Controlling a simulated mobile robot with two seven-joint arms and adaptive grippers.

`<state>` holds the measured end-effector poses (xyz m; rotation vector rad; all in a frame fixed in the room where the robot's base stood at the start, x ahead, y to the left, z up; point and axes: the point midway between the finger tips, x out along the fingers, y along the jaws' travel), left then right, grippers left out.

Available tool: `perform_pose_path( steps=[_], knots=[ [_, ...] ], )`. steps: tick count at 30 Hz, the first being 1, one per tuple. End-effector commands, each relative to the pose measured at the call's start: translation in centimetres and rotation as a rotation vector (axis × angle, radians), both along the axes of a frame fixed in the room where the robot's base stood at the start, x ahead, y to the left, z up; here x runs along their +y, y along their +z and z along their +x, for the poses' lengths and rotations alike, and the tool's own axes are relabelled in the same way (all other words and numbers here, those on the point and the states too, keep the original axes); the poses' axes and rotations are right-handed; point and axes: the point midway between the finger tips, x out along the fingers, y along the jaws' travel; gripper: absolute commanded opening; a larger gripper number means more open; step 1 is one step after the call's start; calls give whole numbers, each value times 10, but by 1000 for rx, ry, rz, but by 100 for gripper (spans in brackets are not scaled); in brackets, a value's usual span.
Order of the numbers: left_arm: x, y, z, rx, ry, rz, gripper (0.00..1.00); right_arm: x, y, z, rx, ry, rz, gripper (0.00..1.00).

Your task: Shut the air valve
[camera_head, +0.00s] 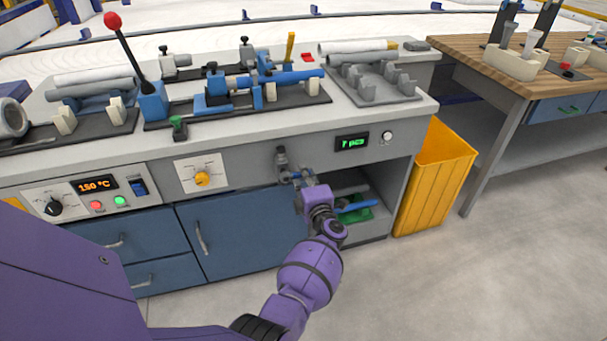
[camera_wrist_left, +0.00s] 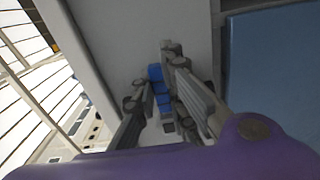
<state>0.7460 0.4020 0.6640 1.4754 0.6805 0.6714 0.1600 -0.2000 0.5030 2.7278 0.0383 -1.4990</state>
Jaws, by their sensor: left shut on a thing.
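In the left wrist view, the valve's blue handle (camera_wrist_left: 156,75) lies between the two fingers of my left gripper (camera_wrist_left: 154,78). The fingers are closed on the handle. The fingers partly hide the handle, so its exact angle is hard to tell. My right gripper is in neither view.
The green display (camera_head: 352,143) and a small knob (camera_head: 388,137) sit right of the valve. An open shelf with a green and blue item (camera_head: 355,210) lies below. A yellow bin (camera_head: 435,180) stands to the right. Blue cabinet doors (camera_head: 235,235) are left of my gripper.

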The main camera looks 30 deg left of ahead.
Motion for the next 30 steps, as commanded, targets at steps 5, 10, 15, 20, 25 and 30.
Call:
perform_pose_path(
  steps=[5, 10, 15, 20, 25, 30],
  knots=[
    [0, -1, -1, 5, 0, 3, 30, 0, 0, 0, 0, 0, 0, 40],
    [0, -1, -1, 4, 0, 2, 30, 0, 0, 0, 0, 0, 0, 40],
    [-2, -1, -2, 2, 0, 1, 30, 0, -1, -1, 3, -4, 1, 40],
    [-16, -2, -14, 2, -1, -2, 30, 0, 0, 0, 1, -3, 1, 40],
    [-43, -2, -38, 3, -1, -2, 30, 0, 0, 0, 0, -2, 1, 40],
    [-69, -2, -60, 4, 0, 0, 30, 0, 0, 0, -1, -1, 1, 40]
  ],
)
